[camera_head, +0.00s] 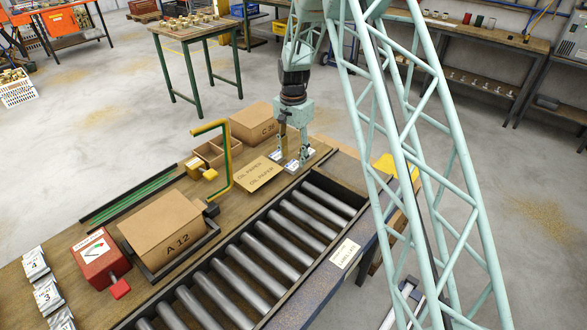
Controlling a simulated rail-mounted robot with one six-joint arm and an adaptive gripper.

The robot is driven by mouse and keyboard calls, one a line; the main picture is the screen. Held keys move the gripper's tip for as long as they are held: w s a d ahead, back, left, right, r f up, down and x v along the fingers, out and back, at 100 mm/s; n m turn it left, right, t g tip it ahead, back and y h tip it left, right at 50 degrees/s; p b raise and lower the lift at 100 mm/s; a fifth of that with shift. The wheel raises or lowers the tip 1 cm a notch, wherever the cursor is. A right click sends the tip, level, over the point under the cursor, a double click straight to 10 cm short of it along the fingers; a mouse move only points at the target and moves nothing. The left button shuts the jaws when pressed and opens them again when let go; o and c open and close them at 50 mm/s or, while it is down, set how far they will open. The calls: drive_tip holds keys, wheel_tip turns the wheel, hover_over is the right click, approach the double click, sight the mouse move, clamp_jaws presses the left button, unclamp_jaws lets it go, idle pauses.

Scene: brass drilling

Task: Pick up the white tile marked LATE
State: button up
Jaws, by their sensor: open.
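Small white tiles (279,155) lie at the far right end of the wooden bench top, between the oil paper sheets and the rollers. Their markings are too small to read here, so I cannot tell which one says LATE. My gripper (294,149) points down over these tiles, with its fingers spread apart. The fingers partly hide the tiles. I see nothing held between the fingers, and I cannot tell whether the tips touch a tile.
Oil paper sheets (257,174) lie just left of the tiles. A cardboard box marked C (252,123) stands behind them. A yellow and green crank-shaped bar (228,160) rises further left. A box marked A 12 (162,232) and a roller conveyor (250,264) are nearer.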

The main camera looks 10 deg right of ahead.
sight(293, 165)
drive_tip(key=shift+s+f, duration=0.1)
drive_tip(key=shift+f, duration=1.7)
drive_tip(key=shift+c, duration=0.6)
drive_tip(key=c, duration=0.8)
